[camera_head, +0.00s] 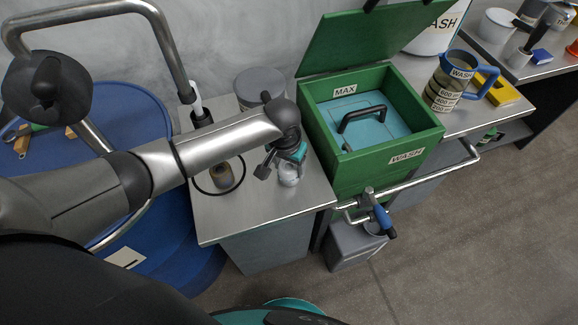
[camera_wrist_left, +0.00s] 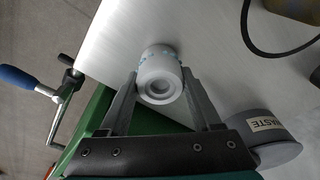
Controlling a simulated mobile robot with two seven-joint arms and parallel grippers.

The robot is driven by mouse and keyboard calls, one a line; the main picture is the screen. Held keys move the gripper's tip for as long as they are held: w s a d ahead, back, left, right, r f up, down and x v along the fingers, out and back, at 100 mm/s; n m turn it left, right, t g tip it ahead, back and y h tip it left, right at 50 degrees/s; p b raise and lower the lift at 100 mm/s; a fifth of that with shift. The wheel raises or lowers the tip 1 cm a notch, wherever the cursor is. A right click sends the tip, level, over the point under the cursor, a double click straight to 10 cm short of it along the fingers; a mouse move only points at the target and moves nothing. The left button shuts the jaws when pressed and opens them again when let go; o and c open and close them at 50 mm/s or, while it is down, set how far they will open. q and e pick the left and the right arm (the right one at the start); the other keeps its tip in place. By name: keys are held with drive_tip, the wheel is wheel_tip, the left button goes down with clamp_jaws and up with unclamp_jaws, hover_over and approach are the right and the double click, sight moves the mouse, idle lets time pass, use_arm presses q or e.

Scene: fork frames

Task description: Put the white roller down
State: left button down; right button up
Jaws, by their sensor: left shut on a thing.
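The white roller (camera_head: 289,176) is between the fingers of my left gripper (camera_head: 276,172), over the metal bench near its right side. In the left wrist view, the roller (camera_wrist_left: 160,72) shows its round end with a hollow centre and small blue-green marks on its side. The two grey fingers of the left gripper (camera_wrist_left: 160,88) are shut on it from both sides. I cannot tell whether the roller touches the bench top. My right gripper is not in view.
The metal bench (camera_head: 240,216) is clear in front. A brown roll (camera_head: 221,175) stands within a dark cable loop to the left. A grey WASTE container (camera_wrist_left: 268,150) is near the gripper. The open green WASH box (camera_head: 422,142) stands right; a blue tub (camera_head: 176,258) is left.

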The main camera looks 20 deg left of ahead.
sight(286, 171)
use_arm(q)
drive_tip(key=shift+f, duration=0.1)
drive_tip(key=shift+c, duration=0.4)
unclamp_jaws()
wheel_tip(286, 171, up, 12)
drive_tip(key=s+p, duration=0.1)
drive_tip(key=p, duration=0.2)
drive_tip(key=shift+s+a, duration=0.15)
drive_tip(key=shift+s, duration=0.25)
